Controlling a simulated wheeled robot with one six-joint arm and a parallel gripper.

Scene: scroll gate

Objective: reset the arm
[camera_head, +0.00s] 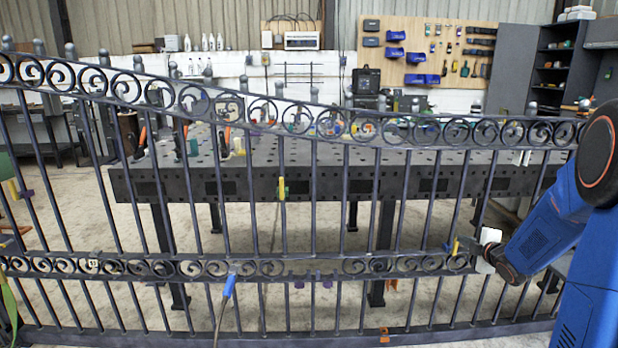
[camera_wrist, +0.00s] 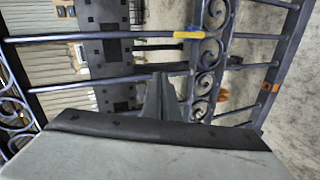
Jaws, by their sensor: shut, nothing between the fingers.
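My blue arm reaches in from the right in the head view. My gripper (camera_head: 469,248) is at the right part of the gate, by the lower scroll band. In the wrist view my gripper (camera_wrist: 161,92) shows as dark fingers brought together, with nothing between them. The dark metal gate (camera_head: 345,195) has upright bars and two bands of scrolls. In the wrist view the gate's scroll band (camera_wrist: 208,60) lies just beyond the fingertips. I cannot tell whether the fingers touch the gate.
A dark perforated welding table (camera_head: 250,185) stands behind the gate. Yellow clamps (camera_head: 282,188) and a blue-handled torch (camera_head: 229,285) with a cable are at the gate. An orange clip (camera_head: 384,335) is on the bottom rail. A grey cabinet (camera_head: 513,70) stands at the back right.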

